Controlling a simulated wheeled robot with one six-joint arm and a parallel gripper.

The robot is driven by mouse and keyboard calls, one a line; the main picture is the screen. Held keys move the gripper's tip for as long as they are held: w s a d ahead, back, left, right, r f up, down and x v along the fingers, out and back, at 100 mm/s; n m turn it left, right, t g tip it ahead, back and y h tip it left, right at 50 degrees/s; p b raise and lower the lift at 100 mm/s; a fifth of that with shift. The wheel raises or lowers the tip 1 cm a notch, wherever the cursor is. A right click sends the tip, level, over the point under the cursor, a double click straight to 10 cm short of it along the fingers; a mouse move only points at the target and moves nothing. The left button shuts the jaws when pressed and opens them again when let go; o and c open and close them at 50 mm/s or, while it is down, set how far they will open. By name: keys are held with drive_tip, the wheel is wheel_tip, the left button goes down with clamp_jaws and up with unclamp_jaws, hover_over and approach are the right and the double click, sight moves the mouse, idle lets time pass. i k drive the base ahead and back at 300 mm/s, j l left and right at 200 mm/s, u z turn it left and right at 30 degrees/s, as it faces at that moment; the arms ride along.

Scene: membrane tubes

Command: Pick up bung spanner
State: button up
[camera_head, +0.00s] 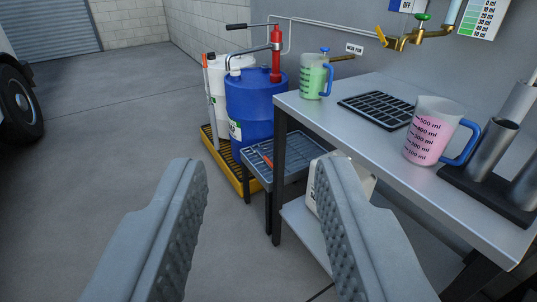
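My gripper (262,166) is open and empty, its two grey ribbed fingers wide apart in the foreground. The grey tray (296,165) stands beside the workbench and in front of the blue drum (248,100). My gripper is well short of the tool and not touching anything.
A metal workbench (365,130) on the right bears a green-liquid jug (313,76), a pink-liquid jug (428,135), a black grid mat (378,109) and metal tubes (490,148). The drums stand on a yellow spill pallet (222,160). The floor at left is clear.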

sight(270, 163)
drive_tip(key=i+j, duration=0.1)
drive_tip(key=i, duration=0.45)
drive_tip(key=i+j+z, duration=0.1)
drive_tip(key=i, duration=0.4)
drive_tip(key=i+j, duration=0.1)
drive_tip(key=i, duration=0.45)
drive_tip(key=i+j+z, duration=0.1)
drive_tip(key=i, duration=0.45)
